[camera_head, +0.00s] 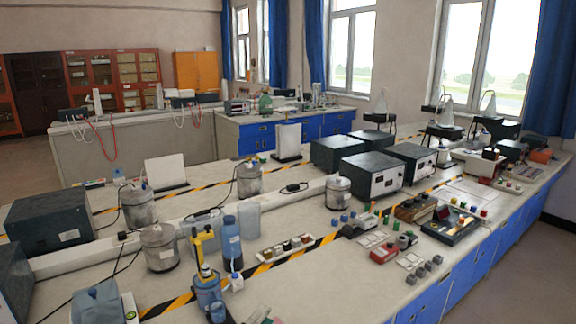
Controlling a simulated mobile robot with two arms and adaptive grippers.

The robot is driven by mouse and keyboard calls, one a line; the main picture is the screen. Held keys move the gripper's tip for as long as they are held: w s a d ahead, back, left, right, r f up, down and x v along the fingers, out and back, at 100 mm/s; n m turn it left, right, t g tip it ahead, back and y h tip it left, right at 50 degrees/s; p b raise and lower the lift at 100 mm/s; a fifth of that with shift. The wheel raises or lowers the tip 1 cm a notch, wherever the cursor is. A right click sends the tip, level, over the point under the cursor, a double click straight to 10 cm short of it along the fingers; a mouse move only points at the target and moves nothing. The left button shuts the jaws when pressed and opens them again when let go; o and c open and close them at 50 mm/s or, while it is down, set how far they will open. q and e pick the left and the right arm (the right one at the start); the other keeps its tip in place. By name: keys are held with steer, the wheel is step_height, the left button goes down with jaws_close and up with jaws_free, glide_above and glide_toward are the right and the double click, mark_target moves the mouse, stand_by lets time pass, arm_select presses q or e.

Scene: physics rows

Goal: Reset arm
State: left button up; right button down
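I cannot make out either of my arms or grippers in the head view. The task names no object. The lab bench (300,222) fills the lower part of the view, with equipment standing on it.
Dark instrument boxes (372,177) stand mid-bench; another dark box (48,220) is at the left. Metal canisters (160,246), a blue bottle (232,243) and a blue-and-yellow device (207,285) stand near the front. Small parts crowd the right. Floor (512,262) is clear at lower right.

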arm_select(q)
steer(key=s+a+f+m+g+y, duration=0.1)
steer(key=s+f+m+g+y, duration=0.2)
steer(key=s+f+m+g, duration=1.05)
steer(key=s+a+f+y, duration=0.7)
steer(key=s+a+f, duration=0.35)
steer(key=a, duration=0.35)
steer(key=s+f+m, duration=0.1)
steer(key=s+f, duration=0.2)
steer(key=f, duration=2.4)
steer(key=s+a+f+g+b, duration=0.1)
steer(key=s+a+f+g, duration=0.1)
steer(key=s+f, duration=1.4)
steer(key=shift+s+a+b, duration=0.3)
steer(key=shift+s+a, duration=0.05)
steer(key=shift+a, duration=0.15)
